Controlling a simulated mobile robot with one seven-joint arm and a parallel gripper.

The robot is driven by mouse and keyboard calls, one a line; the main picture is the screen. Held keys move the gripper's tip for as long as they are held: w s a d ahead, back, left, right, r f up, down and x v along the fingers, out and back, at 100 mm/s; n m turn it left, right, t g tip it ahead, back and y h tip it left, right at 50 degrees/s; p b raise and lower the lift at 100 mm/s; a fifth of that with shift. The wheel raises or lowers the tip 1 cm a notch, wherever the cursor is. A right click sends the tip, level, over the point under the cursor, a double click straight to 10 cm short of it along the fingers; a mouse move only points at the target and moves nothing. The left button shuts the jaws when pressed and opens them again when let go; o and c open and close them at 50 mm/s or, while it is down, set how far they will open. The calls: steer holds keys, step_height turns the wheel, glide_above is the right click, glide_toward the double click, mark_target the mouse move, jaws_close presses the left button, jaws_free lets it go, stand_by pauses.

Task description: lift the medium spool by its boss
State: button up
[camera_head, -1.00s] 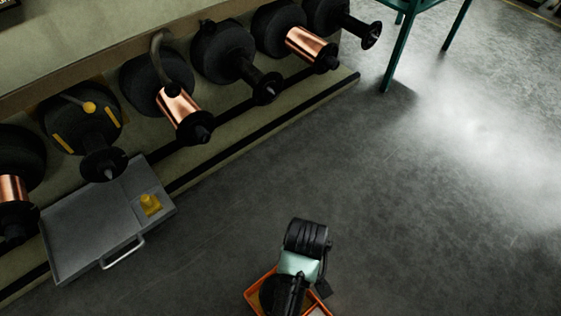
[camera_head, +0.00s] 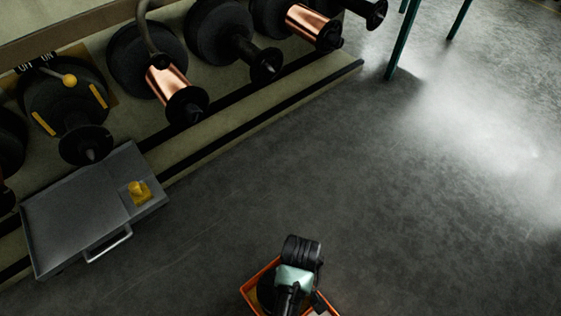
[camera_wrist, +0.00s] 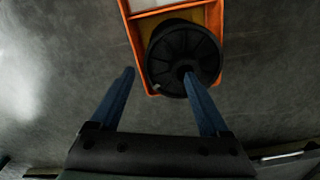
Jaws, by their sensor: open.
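A black spool (camera_wrist: 168,45) with a round ribbed flange lies in an orange tray (camera_wrist: 134,45), flange facing the wrist camera. Its dark centre boss is partly hidden by the right fingertip. I cannot tell its size class. My gripper (camera_wrist: 159,72) is open, with two blue fingers. The left fingertip is over the floor beside the tray; the right one overlaps the spool's middle in the picture. I cannot tell whether it touches. In the head view the orange tray (camera_head: 249,284) is at the bottom, and my arm largely hides the spool.
A rack at upper left carries several black and copper spools, such as a copper one (camera_head: 167,83). A grey case (camera_head: 75,212) with a handle and a small yellow piece (camera_head: 138,191) stands before it. Green legs (camera_head: 403,40) stand at the top. The middle floor is clear.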

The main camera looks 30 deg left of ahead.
mark_target(266, 294)
step_height(266, 294, down, 5)
steer(key=b, duration=0.3)
steer(key=shift+r, duration=0.2)
jaws_close()
